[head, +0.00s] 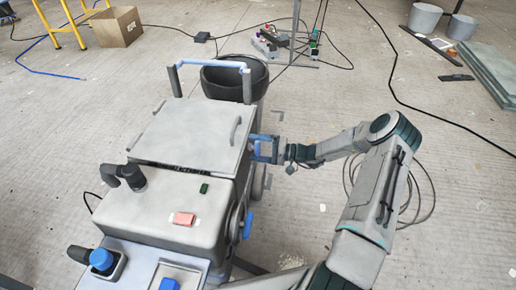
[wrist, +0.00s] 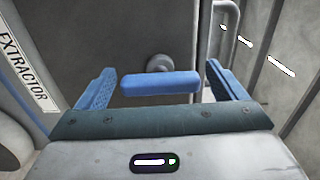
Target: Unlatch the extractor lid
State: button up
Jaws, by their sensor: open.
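The extractor is a grey boxy machine with a flat, closed-looking lid (head: 190,135) that carries grey handles. In the wrist view, a blue latch handle (wrist: 160,86) sits on a round pivot on the extractor's dark grey side (wrist: 100,35). My gripper (wrist: 160,70) is open, with one blue-padded finger on each side of the latch handle. Gaps show between the handle and both fingers. In the head view, my gripper (head: 264,149) is at the extractor's right side by the lid edge, and it largely hides the latch there.
A blue lever (head: 248,226) is lower on the extractor's right side. A black bucket (head: 235,78) stands behind the extractor. Cables lie on the floor behind and to the right. Grey panels (head: 490,75) and buckets (head: 424,20) are far right. The floor right of my arm is mostly clear.

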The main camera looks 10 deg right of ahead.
jog(key=p+v, duration=0.3)
jog(key=v, duration=1.1)
jog(key=shift+a, duration=0.15)
jog(key=s+a+r+n+g+h+p, duration=0.1)
jog(key=s+a+r+g+h+p, duration=0.3)
jog(key=r, duration=0.6)
jog(key=s+a+r+n+g+h+p, duration=0.25)
jog(key=r+p, duration=0.35)
jog(key=r, duration=0.4)
jog(key=s+a+r+n+g+h+p, duration=0.1)
jog(key=s+a+r+g+h+p, duration=0.25)
jog(key=r, duration=0.55)
jog(key=s+r+t+h+p, duration=0.2)
jog(key=s+r+p, duration=0.3)
jog(key=r, duration=0.4)
jog(key=s+a+r+t+h+p, duration=0.1)
jog(key=s+r+t+h+p, duration=0.1)
jog(key=s+r+p, duration=0.4)
jog(key=s+a+r+t+h+p, duration=0.1)
jog(key=s+r+p, duration=0.5)
jog(key=r, duration=0.8)
jog(key=shift+a+r+t+h, duration=0.2)
jog(key=shift+t+h, duration=0.3)
jog(key=shift+h, duration=0.3)
jog(key=shift+s, duration=0.15)
